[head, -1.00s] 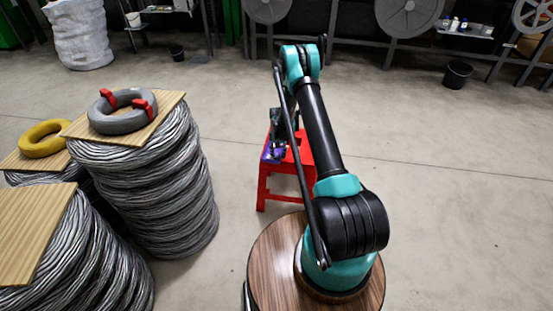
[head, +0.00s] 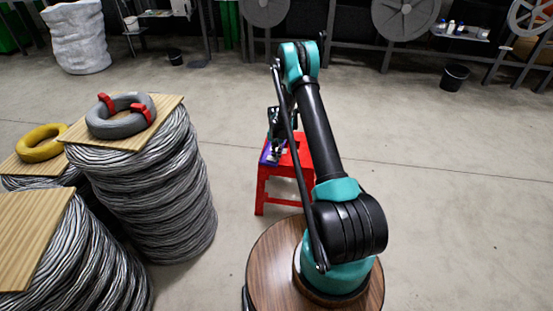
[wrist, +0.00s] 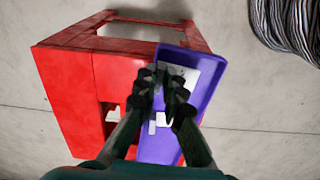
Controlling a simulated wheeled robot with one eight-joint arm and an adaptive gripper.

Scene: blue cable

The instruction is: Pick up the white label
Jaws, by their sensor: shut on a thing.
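The white label (wrist: 185,72) shows in the wrist view inside a purple tray (wrist: 213,73), at the fingertips. My gripper (wrist: 163,82) points down into the tray and is shut on the label, with its fingers covering part of it. A second small white patch (wrist: 160,119) shows between the fingers lower in the picture; I cannot tell whether it is part of the same label. In the head view my gripper (head: 276,145) is low over the tray, and the label is too small to make out there.
Stacked cable coils (head: 170,190) with a wooden board (head: 165,112) and a grey ring (head: 118,118) stand to the left. The floor right of the stool is clear.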

